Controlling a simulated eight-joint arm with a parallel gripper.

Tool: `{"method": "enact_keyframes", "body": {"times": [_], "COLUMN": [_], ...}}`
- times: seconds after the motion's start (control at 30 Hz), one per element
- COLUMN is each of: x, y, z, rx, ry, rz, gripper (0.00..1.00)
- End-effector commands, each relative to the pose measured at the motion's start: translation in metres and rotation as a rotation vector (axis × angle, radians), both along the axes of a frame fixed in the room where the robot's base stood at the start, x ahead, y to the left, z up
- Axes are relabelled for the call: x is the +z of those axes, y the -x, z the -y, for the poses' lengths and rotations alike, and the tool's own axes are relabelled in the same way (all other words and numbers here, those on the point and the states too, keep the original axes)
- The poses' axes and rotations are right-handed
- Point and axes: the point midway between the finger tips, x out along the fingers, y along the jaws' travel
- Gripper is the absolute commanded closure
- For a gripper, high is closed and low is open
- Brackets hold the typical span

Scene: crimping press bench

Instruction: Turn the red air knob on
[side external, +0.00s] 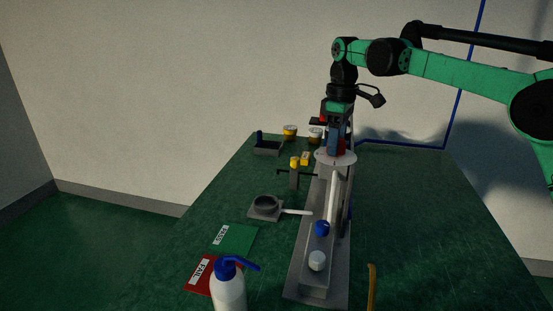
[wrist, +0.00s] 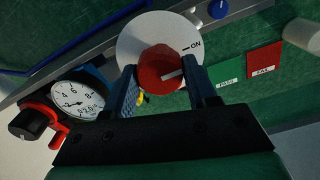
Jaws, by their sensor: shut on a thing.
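The red air knob (wrist: 160,66) sits on a round white dial plate (wrist: 133,42) in the wrist view. A white pointer line on the knob faces right, tilted slightly up, roughly along the direction of the plate's tick marked ON. I cannot tell if they line up exactly. My gripper (wrist: 161,80) has its two blue fingers on either side of the knob, shut on it. In the side external view, my gripper (side external: 335,143) points down over the white plate (side external: 336,158), and the fingers mostly hide the knob.
A gauge (wrist: 75,96) and a black-and-red fitting (wrist: 37,122) are close left of my fingers in the wrist view. The press bed (side external: 318,262) runs toward the camera, with a blue knob (side external: 322,228).

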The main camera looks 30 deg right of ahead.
Motion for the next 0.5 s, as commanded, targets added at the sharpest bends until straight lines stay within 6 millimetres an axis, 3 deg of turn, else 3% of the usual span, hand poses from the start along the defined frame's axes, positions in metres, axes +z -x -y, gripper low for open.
{"method": "enact_keyframes", "body": {"times": [0.33,0.37,0.43,0.5], "x": [0.0004,0.0004,0.0003,0.0002], "y": [-0.0007,-0.0008,-0.0006,-0.0005], "z": [0.0002,0.0001,0.0001,0.0001], "rx": [0.003,0.003,0.003,0.003], "ry": [0.001,0.001,0.0,0.001], "rz": [0.004,0.005,0.004,0.003], "gripper": [1.0,0.41,0.21,0.18]}}
